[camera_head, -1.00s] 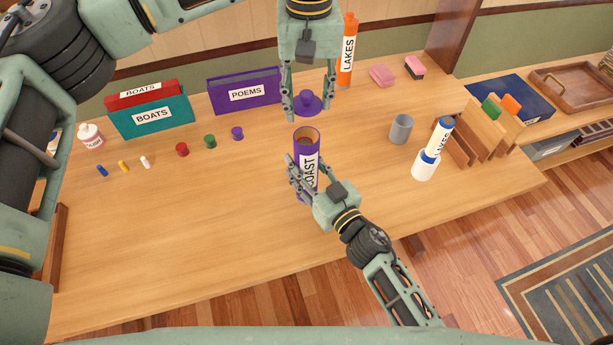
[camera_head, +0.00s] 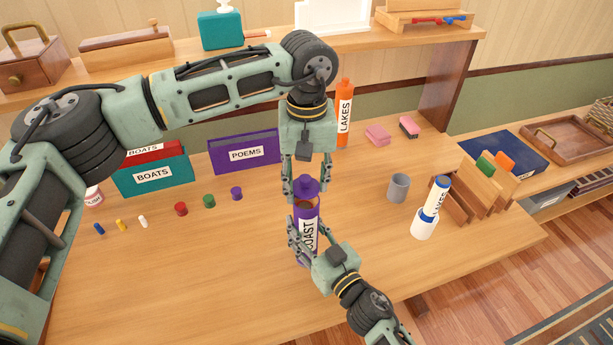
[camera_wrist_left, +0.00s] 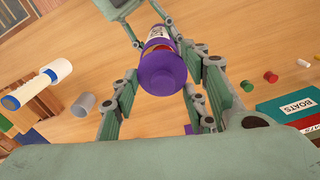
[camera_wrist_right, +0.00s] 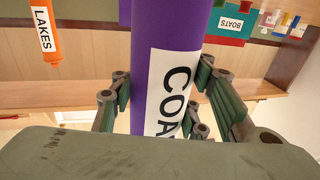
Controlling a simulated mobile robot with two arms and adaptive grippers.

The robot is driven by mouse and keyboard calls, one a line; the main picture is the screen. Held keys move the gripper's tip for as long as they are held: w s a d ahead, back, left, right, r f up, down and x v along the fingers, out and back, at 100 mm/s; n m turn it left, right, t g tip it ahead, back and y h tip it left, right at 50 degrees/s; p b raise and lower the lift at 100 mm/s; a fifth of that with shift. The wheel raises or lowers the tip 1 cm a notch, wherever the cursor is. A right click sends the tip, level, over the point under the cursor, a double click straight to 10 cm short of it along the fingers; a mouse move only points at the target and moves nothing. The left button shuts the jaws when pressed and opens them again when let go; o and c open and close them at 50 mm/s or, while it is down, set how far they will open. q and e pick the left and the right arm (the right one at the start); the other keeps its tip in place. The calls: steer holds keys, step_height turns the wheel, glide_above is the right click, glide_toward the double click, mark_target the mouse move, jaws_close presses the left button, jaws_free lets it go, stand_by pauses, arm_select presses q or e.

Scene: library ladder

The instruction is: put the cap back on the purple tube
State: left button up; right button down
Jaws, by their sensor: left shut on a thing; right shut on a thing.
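The purple tube (camera_head: 307,222), labelled COAST, stands upright in my right gripper (camera_head: 303,243), which is shut on its body. The tube also fills the middle of the right wrist view (camera_wrist_right: 168,35). My left gripper (camera_head: 306,194) is shut on the purple cap (camera_head: 307,186), directly over the tube's mouth. In the left wrist view the cap (camera_wrist_left: 162,74) covers most of the mouth, and a brownish strip of the opening shows between cap and tube (camera_wrist_left: 157,34). Whether the cap touches the rim I cannot tell.
An orange LAKES tube (camera_head: 344,115) stands behind to the right. A grey cup (camera_head: 398,187) and a white holder (camera_head: 423,224) with a LAKES tube are at right. Small red, green and purple caps (camera_head: 237,193) lie left. The front left tabletop is clear.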

arm_select(q)
steer(key=shift+f, duration=0.1)
steer(key=shift+s+d+f+m, duration=0.15)
steer(key=shift+f+m, duration=0.25)
steer(key=shift+f, duration=0.45)
steer(key=shift+s+f+n, duration=0.15)
steer(key=shift+f+n, duration=0.15)
steer(key=shift+f, duration=0.25)
steer(key=shift+c, duration=0.2)
steer(key=o, duration=0.9)
step_height(320, 180, up, 12)
steer(key=shift+d+r, duration=0.1)
